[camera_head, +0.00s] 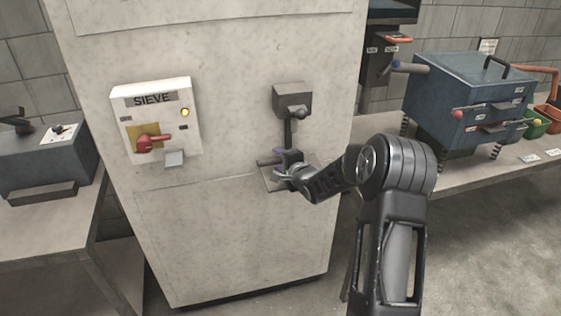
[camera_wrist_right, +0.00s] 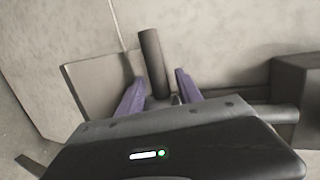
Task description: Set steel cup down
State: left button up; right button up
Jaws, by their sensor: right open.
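No steel cup can be told apart clearly in the head view; the gripper hides much of the ledge area. My right gripper (camera_head: 284,166) is at the small grey ledge (camera_head: 273,184) on the front of the pale cabinet, under the dark outlet box (camera_head: 292,97). In the right wrist view, its purple fingers (camera_wrist_right: 158,92) are open and spread on either side of a dark grey cylinder (camera_wrist_right: 152,55). I cannot tell whether this cylinder is the cup or the outlet's pipe. A flat grey plate (camera_wrist_right: 92,80) lies beyond the left finger. My left gripper is not in view.
The pale cabinet (camera_head: 230,225) carries a white SIEVE panel (camera_head: 155,110) with a red handle (camera_head: 150,143). A blue machine (camera_head: 465,95) stands on the right bench (camera_head: 455,172). Another grey-blue machine (camera_head: 45,160) stands on the left bench (camera_head: 45,230).

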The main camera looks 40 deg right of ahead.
jog(key=shift+r, duration=0.15)
jog(key=shift+s, duration=0.15)
jog(key=b+v, duration=0.1)
jog(key=v, duration=1)
jog(key=shift+s+r, duration=0.2)
jog(key=shift+s, duration=0.15)
jog(key=s+a+f+n+g+y, duration=0.2)
jog(key=s+a+f+n, duration=0.1)
jog(key=a+f, duration=0.5)
jog(key=s+a+f+n+g+y, duration=0.1)
jog(key=s+a+f+n+g, duration=0.15)
jog(key=a+f, duration=0.6)
jog(key=s+a+f+n+g+y, duration=0.2)
jog(key=a+f+n, duration=0.2)
jog(key=a+f, duration=0.4)
jog(key=s+a+f+n+g+y, duration=0.1)
jog(key=s+a+f+n+g, duration=0.2)
jog(key=s+a, duration=0.4)
jog(key=s+a+f+n+g, duration=0.4)
jog(key=s+a+f+n, duration=0.2)
jog(key=s, duration=0.7)
jog(key=shift+s+a+f+y, duration=0.35)
jog(key=shift+a+f, duration=0.2)
jog(key=shift+a, duration=0.25)
